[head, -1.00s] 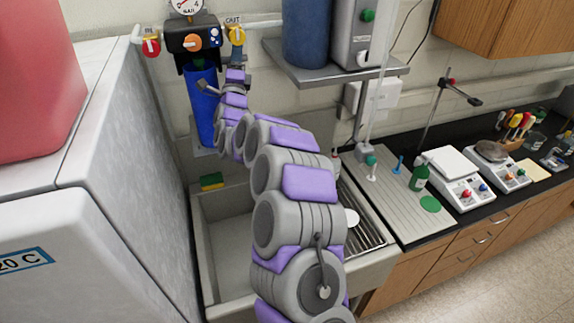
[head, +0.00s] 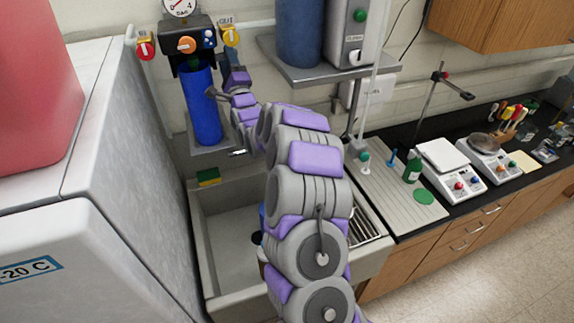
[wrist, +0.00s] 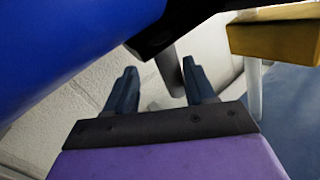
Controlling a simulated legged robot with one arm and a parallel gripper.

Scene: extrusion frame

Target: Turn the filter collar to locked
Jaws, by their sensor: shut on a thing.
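The filter has a blue cylindrical housing (head: 204,112) hanging below a black head with an orange knob (head: 187,45). The black collar (head: 187,67) is at the top of the housing, partly in shadow. In the wrist view the blue housing (wrist: 70,45) fills the upper left, with the black collar (wrist: 190,20) beside it. A dark bar (wrist: 170,70) sticks out from the collar. In the head view my gripper (head: 228,62) is just right of the housing top. Lock marks are not readable.
A red-handled IN valve (head: 145,49) and a yellow OUT valve (head: 231,37) flank the filter head. The yellow part (wrist: 275,38) is close to my right finger. A steel shelf (head: 330,68) is to the right, a sink (head: 230,210) below, a freezer (head: 110,130) left.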

